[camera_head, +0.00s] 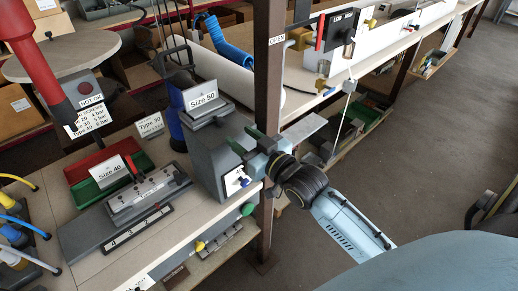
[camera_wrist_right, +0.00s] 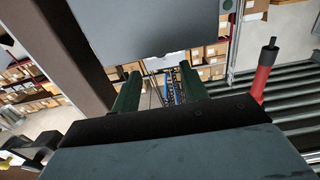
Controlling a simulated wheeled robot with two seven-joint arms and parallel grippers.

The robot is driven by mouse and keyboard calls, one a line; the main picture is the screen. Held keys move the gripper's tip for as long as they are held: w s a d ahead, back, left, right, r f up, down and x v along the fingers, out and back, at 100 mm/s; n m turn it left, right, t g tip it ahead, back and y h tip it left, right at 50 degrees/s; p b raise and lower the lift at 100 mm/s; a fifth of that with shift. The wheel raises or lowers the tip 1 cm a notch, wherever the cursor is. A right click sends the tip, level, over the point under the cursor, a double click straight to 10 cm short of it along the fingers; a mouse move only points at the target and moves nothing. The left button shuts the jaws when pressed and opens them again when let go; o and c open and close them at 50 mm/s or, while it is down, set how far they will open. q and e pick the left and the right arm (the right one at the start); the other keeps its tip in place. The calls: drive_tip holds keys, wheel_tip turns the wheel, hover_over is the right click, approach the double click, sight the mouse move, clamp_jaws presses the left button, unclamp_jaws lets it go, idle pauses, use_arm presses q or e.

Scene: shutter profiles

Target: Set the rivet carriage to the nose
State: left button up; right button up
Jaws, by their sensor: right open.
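A grey metal fixture (camera_head: 147,193) with a red lever and a "Size 40" sign sits on the bench beside a dark numbered strip (camera_head: 138,229). A taller grey block-shaped unit (camera_head: 211,158) with a "Size 50" sign stands to its right. I cannot tell for certain which part is the rivet carriage or the nose. My right gripper (camera_head: 246,140) is at the right side of the taller unit, its green fingers apart and nothing seen between them. In the wrist view the open right gripper (camera_wrist_right: 158,82) faces a grey panel (camera_wrist_right: 160,25). My left gripper is out of view.
A red and a green tray (camera_head: 82,190) lie behind the fixture. Yellow and blue hoses (camera_head: 20,230) are at the left. A red handle (camera_wrist_right: 262,80) shows in the wrist view.

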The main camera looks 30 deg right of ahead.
drive_tip(key=s, duration=0.3)
drive_tip(key=s+d, duration=0.1)
drive_tip(key=s, duration=0.1)
drive_tip(key=shift+s, duration=0.4)
drive_tip(key=s+d+f+g+h, duration=0.1)
drive_tip(key=s+f+g, duration=0.2)
drive_tip(key=f, duration=0.9)
drive_tip(key=s+d+f+m+g+h, duration=0.1)
drive_tip(key=s+f+g, duration=0.15)
drive_tip(key=f, duration=0.95)
drive_tip(key=s+d+f+g+h, duration=0.1)
drive_tip(key=s+f+g, duration=0.25)
drive_tip(key=f, duration=0.95)
drive_tip(key=s+a+f+g, duration=0.1)
drive_tip(key=s+f+g, duration=0.1)
drive_tip(key=s+f, duration=0.4)
drive_tip(key=s+a+f+g+b, duration=0.1)
drive_tip(key=s+f+g, duration=0.2)
drive_tip(key=s, duration=1)
drive_tip(key=s+a+f+n+g, duration=0.1)
drive_tip(key=s+f+g, duration=0.1)
drive_tip(key=s+f, duration=0.7)
drive_tip(key=shift+s+a+f+g, duration=0.15)
drive_tip(key=shift+s+f+g, duration=0.15)
drive_tip(key=shift+s, duration=0.45)
